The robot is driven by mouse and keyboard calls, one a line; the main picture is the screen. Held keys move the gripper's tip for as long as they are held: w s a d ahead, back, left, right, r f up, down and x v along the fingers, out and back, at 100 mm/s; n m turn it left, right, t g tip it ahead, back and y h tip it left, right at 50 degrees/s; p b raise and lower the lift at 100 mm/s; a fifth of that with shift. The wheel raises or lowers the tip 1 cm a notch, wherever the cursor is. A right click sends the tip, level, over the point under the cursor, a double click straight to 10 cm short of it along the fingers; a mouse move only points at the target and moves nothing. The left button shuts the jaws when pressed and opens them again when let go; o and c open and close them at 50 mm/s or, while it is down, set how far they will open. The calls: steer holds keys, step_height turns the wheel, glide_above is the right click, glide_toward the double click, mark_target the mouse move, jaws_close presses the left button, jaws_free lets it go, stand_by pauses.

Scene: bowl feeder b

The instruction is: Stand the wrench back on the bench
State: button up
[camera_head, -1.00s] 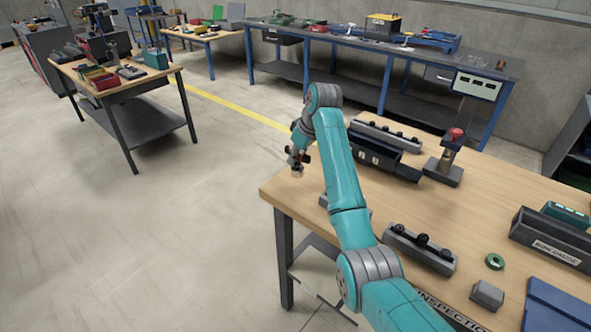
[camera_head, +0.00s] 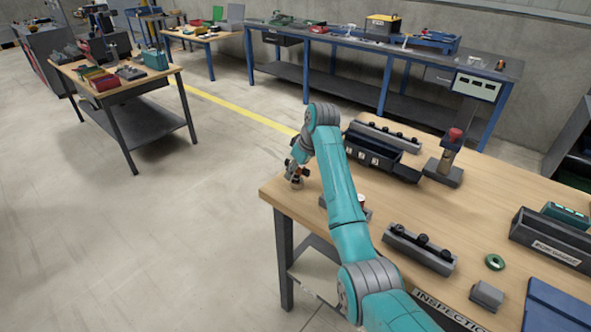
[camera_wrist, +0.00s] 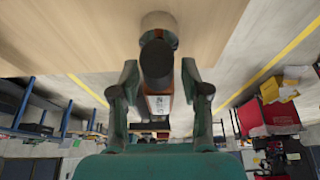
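The wrench (camera_wrist: 158,64) is between the two fingers of my gripper (camera_wrist: 160,85) in the wrist view. It has a dark round body, a tan round end towards the wooden bench top, and a reddish part with a white label behind.
A dark tray (camera_head: 385,158) and a stand with a red knob (camera_head: 448,160) are right of my gripper. A grey block with black knobs (camera_head: 420,250), a green ring (camera_head: 494,262) and a grey box (camera_head: 486,294) lie nearer. Bench top around the left corner is mostly bare.

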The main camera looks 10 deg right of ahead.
steer(key=v, duration=1.2)
steer(key=shift+r, duration=0.1)
